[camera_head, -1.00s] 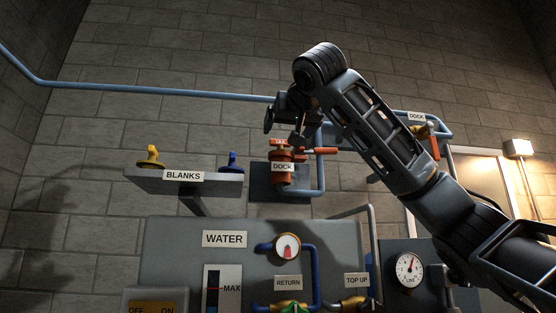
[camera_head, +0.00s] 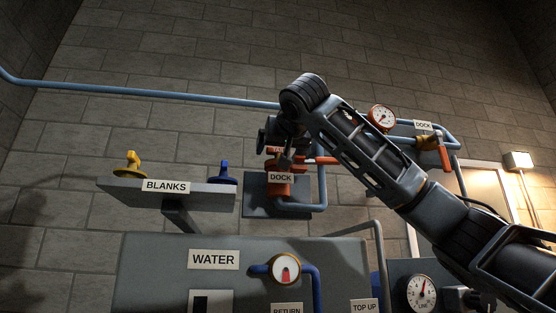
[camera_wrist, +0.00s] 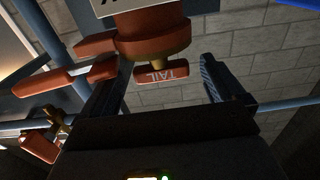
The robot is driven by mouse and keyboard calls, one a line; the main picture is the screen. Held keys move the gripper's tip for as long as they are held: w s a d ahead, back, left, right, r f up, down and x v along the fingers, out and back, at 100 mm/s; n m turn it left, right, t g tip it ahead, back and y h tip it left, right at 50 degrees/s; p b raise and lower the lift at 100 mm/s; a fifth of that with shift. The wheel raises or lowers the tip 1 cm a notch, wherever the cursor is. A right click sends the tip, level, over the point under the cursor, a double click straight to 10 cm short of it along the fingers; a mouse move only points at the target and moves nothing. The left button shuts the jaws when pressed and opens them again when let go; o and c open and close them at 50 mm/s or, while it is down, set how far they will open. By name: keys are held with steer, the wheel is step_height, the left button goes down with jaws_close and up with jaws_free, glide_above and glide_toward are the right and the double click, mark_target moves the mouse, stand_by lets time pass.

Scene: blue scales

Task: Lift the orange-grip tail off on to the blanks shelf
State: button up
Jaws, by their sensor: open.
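The tail's orange grip (camera_wrist: 162,74), marked TAIL, sits at the end of the orange dock fitting (camera_wrist: 152,35) in the wrist view. My gripper (camera_wrist: 158,88) is open, with one finger on each side of the grip; I see a gap on both sides. In the head view my gripper (camera_head: 284,150) is at the top of the orange dock fitting (camera_head: 280,189) and partly covers the tail. The blanks shelf (camera_head: 218,196) is to the left, with a yellow blank (camera_head: 131,166) and a blue blank (camera_head: 225,175) on it.
An orange lever (camera_head: 322,160) sticks out right of the dock fitting, and it shows left of my fingers in the wrist view (camera_wrist: 50,80). A blue pipe (camera_head: 320,185) runs beside it. The shelf top between the two blanks looks clear. The WATER panel (camera_head: 150,260) stands below.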

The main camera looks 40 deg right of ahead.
mark_target(279, 149)
steer(key=shift+p+x, duration=0.7)
steer(key=shift+x, duration=1.3)
steer(key=shift+a, duration=0.1)
steer(key=shift+c, duration=0.3)
steer(key=c, duration=1.2)
steer(key=shift+c, duration=0.3)
steer(key=shift+r, duration=0.1)
